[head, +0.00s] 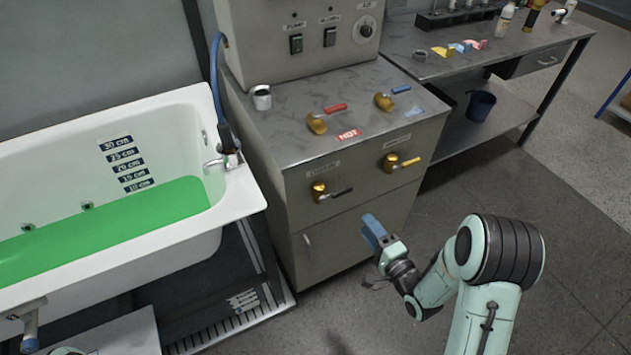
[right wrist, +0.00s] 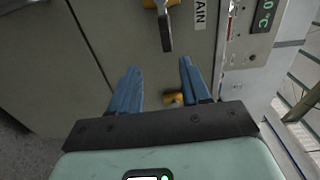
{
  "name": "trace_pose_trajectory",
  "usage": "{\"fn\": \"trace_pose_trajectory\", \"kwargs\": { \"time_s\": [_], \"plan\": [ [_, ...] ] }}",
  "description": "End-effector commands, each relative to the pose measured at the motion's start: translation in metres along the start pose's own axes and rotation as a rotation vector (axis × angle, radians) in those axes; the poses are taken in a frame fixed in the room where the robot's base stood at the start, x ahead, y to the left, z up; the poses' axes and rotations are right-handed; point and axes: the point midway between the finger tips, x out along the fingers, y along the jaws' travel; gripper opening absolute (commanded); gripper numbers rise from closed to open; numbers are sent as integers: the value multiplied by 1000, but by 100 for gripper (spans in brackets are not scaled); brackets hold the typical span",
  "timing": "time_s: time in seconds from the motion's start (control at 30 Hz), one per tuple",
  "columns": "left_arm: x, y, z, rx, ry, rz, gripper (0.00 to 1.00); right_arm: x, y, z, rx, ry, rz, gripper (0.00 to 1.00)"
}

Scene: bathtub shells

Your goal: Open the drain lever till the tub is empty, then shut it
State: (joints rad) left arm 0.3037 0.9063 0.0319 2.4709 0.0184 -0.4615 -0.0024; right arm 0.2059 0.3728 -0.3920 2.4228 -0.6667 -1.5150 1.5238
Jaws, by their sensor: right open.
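The white tub (head: 232,200) on the left holds green liquid (head: 110,228), its surface around the lowest mark, 10 cm, of the depth scale. The drain valve is a brass body (head: 319,188) on the cabinet front with a dark lever (head: 341,192) pointing sideways to the right. In the right wrist view the dark lever (right wrist: 166,34) lies beyond the fingertips, between their lines, beside a partly cut-off label ending in "AIN". My right gripper (head: 374,228) is open and empty, in front of and below the drain lever, apart from it. My left gripper does not show.
A yellow-lever valve (head: 393,163) sits right of the drain valve. A side bench (head: 470,60) stands behind. Floor before the cabinet is clear.

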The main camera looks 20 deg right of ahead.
Motion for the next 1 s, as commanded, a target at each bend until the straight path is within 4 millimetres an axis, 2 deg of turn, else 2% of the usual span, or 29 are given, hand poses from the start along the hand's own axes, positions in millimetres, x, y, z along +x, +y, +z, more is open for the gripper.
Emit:
{"fn": "trace_pose_trajectory", "kwargs": {
  "time_s": [0.13,0.27,0.7,0.8,1.0],
  "plan": [
    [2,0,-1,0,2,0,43,5,-7,-2,21,-4,-31,47],
    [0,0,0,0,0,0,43,22,-8,-1,21,-7,-31,47],
    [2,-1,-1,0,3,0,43,110,-9,0,19,-6,-28,47],
    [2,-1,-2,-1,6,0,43,122,-9,-1,19,-5,-27,47],
    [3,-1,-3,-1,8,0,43,133,-9,-1,20,-3,-26,47]
  ]
}}
